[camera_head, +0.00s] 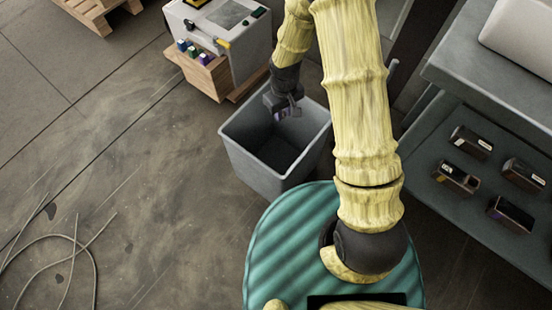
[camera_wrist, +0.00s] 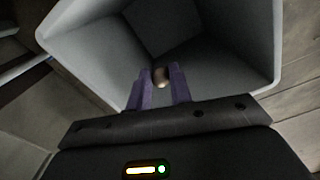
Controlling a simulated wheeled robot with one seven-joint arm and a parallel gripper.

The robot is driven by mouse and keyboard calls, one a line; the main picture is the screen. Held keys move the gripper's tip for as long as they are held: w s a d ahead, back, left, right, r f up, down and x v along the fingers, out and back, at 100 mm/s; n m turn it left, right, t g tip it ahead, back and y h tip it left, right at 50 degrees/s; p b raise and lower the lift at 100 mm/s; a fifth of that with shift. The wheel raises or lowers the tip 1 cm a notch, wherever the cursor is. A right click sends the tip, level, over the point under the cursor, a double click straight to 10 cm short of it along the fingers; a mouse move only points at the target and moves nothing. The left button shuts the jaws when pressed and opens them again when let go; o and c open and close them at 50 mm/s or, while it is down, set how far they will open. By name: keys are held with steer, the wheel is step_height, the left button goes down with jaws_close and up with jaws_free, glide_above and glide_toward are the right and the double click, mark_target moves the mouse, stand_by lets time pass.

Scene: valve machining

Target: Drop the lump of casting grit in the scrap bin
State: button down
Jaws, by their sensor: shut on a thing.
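The scrap bin (camera_head: 262,181) is a grey open-topped box on the floor, just beyond my teal base in the head view. My gripper (camera_head: 287,113) is over the bin's opening, near its far rim, pointing down. In the wrist view my gripper (camera_wrist: 160,78) has its purple fingers shut on the lump of casting grit (camera_wrist: 161,77), a small rounded brownish piece at the fingertips. The bin's pale walls (camera_wrist: 240,35) surround the lump in that view. The lump cannot be made out in the head view.
A white machine (camera_head: 228,30) with a wooden box of small coloured items (camera_head: 192,52) stands behind the bin. A grey shelf (camera_head: 450,205) with several dark blocks is at the right. Loose cables (camera_head: 72,245) lie on the floor at the left, which is otherwise mostly clear.

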steer(key=shift+f+b, duration=0.7)
steer(key=shift+f, duration=0.4)
steer(key=c, duration=1.2)
jaws_free()
steer(key=shift+r, duration=0.1)
step_height(320, 180, up, 17)
steer(key=p, duration=0.7)
steer(key=shift+r, duration=0.15)
